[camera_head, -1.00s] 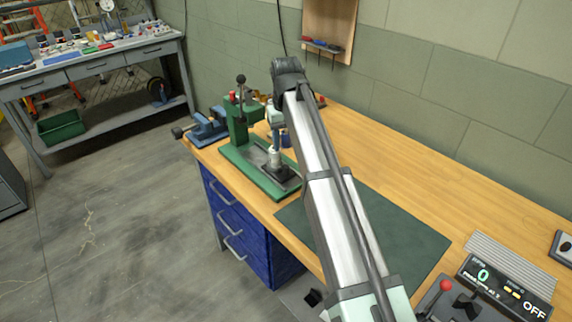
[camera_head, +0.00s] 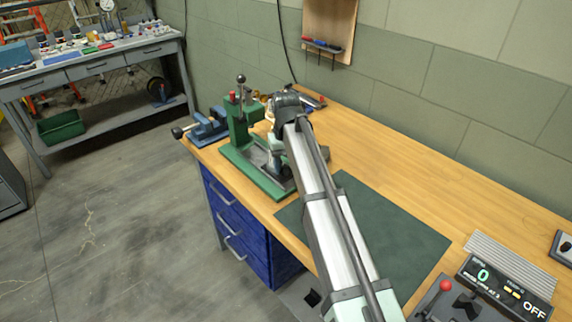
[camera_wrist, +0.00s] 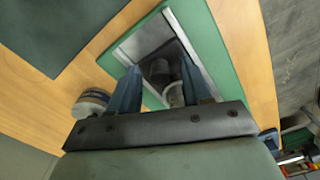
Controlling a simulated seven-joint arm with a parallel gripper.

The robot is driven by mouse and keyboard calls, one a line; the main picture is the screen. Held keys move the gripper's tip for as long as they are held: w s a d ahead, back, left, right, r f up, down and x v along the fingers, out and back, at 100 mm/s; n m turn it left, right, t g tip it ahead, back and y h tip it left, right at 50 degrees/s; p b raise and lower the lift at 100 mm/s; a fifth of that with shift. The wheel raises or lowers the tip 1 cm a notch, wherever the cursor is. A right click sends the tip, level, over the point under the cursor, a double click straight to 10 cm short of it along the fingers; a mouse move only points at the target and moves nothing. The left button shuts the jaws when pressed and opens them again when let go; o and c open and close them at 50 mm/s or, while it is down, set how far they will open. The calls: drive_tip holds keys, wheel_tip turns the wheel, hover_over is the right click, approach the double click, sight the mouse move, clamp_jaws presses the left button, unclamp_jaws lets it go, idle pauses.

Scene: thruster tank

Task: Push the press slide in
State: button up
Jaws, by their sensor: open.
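The green press (camera_head: 238,128) stands on the bench, its green base holding a grey metal slide channel (camera_head: 252,155). A dark block (camera_head: 291,182) sits at the near end of the channel, partly hidden by my gripper (camera_head: 276,168). In the wrist view, the metal-edged channel (camera_wrist: 140,48) runs in the green base (camera_wrist: 220,60). The dark block (camera_wrist: 160,74) and a pale-rimmed round part (camera_wrist: 175,94) show between the fingers of my open gripper (camera_wrist: 162,72). I cannot tell whether the fingers touch them.
A blue vise (camera_head: 208,128) stands left of the press. A dark green mat (camera_head: 405,235) lies to the right on the wooden bench. A control box reading OFF (camera_head: 505,285) and a red-knobbed lever (camera_head: 445,287) are at the lower right. The wall is behind.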

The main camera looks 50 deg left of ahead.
clamp_jaws()
idle(0.5)
drive_tip(key=a, duration=0.8)
drive_tip(key=shift+a, duration=0.25)
drive_tip(key=shift+d, duration=0.1)
unclamp_jaws()
drive_tip(key=shift+r, duration=0.1)
wheel_tip(320, 180, up, 14)
idle(0.4)
